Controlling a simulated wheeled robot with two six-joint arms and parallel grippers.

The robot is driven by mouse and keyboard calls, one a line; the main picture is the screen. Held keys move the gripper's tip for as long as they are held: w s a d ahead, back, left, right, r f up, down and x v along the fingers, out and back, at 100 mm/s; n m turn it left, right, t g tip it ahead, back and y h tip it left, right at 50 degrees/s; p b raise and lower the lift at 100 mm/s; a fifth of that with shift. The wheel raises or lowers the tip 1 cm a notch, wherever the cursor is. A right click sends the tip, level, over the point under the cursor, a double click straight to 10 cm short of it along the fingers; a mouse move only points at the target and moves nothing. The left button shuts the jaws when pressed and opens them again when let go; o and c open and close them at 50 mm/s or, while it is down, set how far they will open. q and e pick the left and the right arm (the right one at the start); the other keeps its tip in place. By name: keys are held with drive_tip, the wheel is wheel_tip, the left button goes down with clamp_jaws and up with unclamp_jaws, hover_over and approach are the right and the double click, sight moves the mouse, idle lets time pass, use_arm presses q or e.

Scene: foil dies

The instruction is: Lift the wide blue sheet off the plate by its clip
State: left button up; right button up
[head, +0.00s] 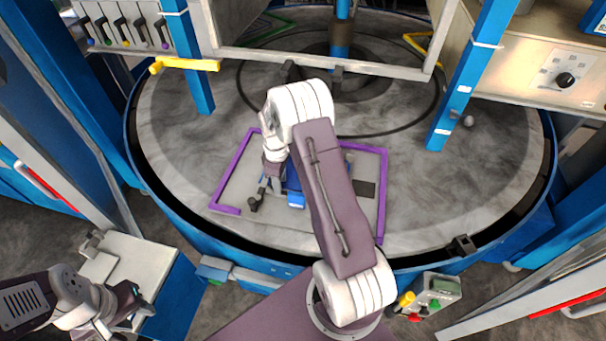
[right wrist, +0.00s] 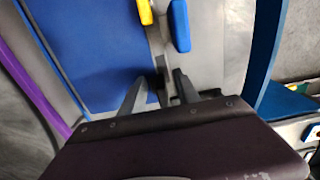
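The wide blue sheet (right wrist: 85,45) fills the upper left of the right wrist view, lying flat on a grey surface. In the head view, my right arm covers most of the plate (head: 232,190), which has purple edge markings. A blue block-like piece (head: 296,200) shows beside the arm. In the right wrist view, a rounded blue tab (right wrist: 180,25) and a yellow tab (right wrist: 145,11) stand near the sheet's edge; I cannot tell which is its clip. My right gripper (right wrist: 158,82) has its fingers apart near that edge. My left gripper (head: 128,308) is at lower left, away from the plate.
The round grey table (head: 490,190) has a blue rim and a black block (head: 462,245) at its front right. Blue posts (head: 470,75) and a light frame stand over it. A small box with coloured knobs (head: 438,288) sits in front.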

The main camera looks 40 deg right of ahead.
clamp_jaws()
idle(1.4)
